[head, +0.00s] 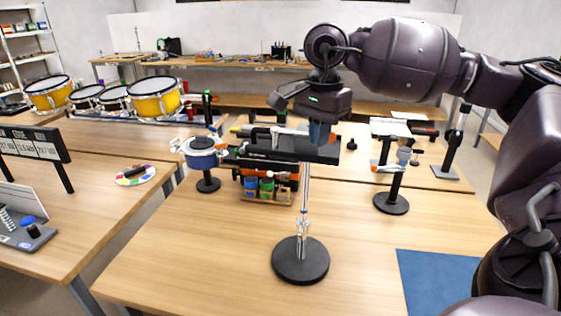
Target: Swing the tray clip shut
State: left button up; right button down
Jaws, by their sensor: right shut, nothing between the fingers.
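A dark grey tray (275,153) sits on top of a thin chrome stand with a round black base (300,262) in the middle of the near table. My right gripper (320,136) comes down from above over the right half of the tray. Its blue fingers are shut with nothing between them. They overlap the tray in the picture; I cannot tell if they touch it. The tray clip is not clearly distinguishable; part of the tray's right end is behind the fingers. My left gripper is not in view.
A blue-rimmed pad (203,160) on a black stand is to the left. A rack (268,186) with coloured items stands behind the chrome stand. Another black stand (391,203) is to the right. A blue mat (437,280) lies at the front right. The front left tabletop is clear.

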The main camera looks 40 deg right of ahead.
jog(key=shift+d, duration=0.1)
dwell(0.3)
jog(key=shift+w+d, duration=0.65)
jog(key=shift+w, duration=0.2)
jog(key=shift+s+a, duration=0.15)
jog(key=shift+a, duration=0.45)
jog(key=c, duration=1.4)
grip_release()
jog(key=shift+o, duration=0.2)
notch_tip(320, 180, up, 11)
jog(key=shift+f, duration=0.1)
